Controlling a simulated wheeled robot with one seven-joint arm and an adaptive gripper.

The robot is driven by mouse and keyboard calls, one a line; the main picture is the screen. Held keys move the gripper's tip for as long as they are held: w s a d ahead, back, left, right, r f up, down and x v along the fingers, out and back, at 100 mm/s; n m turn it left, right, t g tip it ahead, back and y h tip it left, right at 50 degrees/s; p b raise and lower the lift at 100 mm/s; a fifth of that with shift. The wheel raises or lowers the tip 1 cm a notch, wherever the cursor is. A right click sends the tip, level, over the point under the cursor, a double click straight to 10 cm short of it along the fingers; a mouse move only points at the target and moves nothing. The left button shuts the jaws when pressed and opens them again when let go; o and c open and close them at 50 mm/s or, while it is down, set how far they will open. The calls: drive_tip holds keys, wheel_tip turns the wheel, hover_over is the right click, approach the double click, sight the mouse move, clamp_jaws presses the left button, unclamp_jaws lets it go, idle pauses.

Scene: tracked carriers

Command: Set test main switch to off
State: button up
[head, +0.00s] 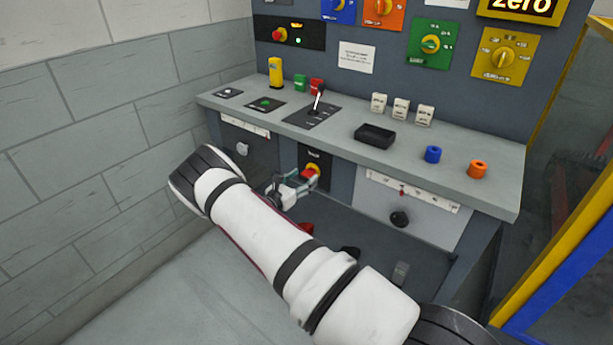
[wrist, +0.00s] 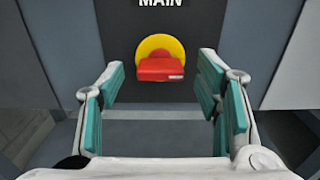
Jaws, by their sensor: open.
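The main switch is a red handle (wrist: 160,68) on a yellow disc (wrist: 148,46), set on a dark panel marked MAIN below the bench top. The handle appears to lie horizontally in the wrist view. In the head view the switch (head: 311,171) shows just beyond my gripper (head: 297,180). My gripper (wrist: 158,95) is open, with its teal-padded fingers to the left and right of the handle. The handle looks centred between them and a little beyond the fingertips, with no contact visible. The position marks on the switch are not readable.
The grey bench top (head: 340,145) overhangs the switch panel. A red object (head: 306,228) sits lower, partly behind my arm.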

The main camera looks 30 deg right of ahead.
sight(309, 174)
drive_tip(key=shift+x, duration=1.4)
drive_tip(key=shift+c, duration=0.3)
drive_tip(key=c, duration=1.1)
